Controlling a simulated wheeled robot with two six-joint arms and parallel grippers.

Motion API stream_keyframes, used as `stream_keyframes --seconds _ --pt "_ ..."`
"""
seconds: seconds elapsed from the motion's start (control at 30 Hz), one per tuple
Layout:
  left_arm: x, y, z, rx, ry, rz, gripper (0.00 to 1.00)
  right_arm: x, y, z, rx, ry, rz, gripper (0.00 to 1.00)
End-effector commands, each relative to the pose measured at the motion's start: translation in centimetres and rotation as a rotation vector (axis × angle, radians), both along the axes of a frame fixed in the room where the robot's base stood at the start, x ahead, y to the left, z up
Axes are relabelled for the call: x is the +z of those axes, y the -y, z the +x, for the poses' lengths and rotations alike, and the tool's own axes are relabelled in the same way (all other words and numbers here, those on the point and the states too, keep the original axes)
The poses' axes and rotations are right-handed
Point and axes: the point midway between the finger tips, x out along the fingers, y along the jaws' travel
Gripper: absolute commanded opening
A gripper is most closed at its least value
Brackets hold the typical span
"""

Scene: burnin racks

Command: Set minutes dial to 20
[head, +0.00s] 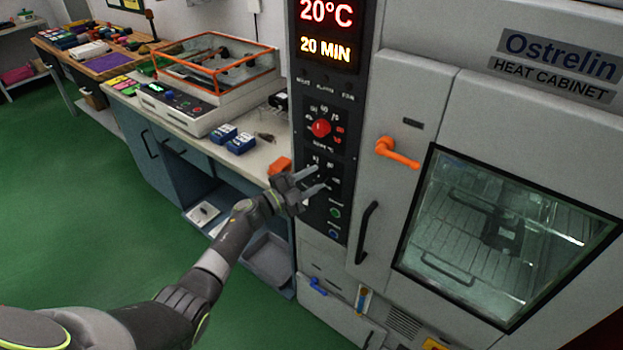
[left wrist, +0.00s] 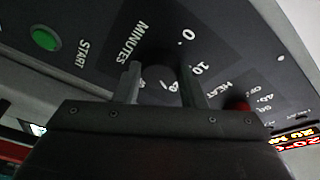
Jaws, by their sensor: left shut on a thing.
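The control panel (head: 324,110) is black and stands on the left side of the heat cabinet. Its display (head: 326,48) reads 20°C and 20 MIN. My left gripper (head: 318,178) reaches in to the lower dial area of the panel and largely hides the dial there. In the left wrist view, my left gripper (left wrist: 160,76) has its two fingers on either side of the dark minutes dial (left wrist: 162,86), shut on it. The marks 0 and 10 show beside it; the dial's pointer is not clear. The red heat dial (head: 321,128) is just above. My right gripper is not in view.
A green start button (left wrist: 45,39) lies beside the minutes dial. The cabinet door has an orange handle (head: 397,152) and a window. A bench (head: 262,155) with blue boxes (head: 240,143) and an orange-framed case (head: 217,65) stands left. The green floor is clear.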

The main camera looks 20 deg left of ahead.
Motion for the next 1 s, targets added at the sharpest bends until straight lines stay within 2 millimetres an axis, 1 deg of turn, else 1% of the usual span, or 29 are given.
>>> stream_keyframes --seconds 0.2,0.67,0.7,0.83,1.0 --pt "-0.15 -0.03 -0.08 0.000 0.013 0.047 0.14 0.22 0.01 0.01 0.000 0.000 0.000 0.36" --pt "-0.20 -0.02 -0.08 0.000 0.016 0.056 0.14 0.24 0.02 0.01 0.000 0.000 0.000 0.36" --pt "-0.20 -0.02 -0.08 0.000 0.016 0.056 0.42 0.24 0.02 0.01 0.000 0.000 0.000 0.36" --pt "-0.12 -0.01 -0.05 0.001 0.017 0.055 0.58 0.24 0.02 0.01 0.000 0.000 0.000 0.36" --pt "-0.04 -0.01 -0.03 0.000 0.018 0.054 0.58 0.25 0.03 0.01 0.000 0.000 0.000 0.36"
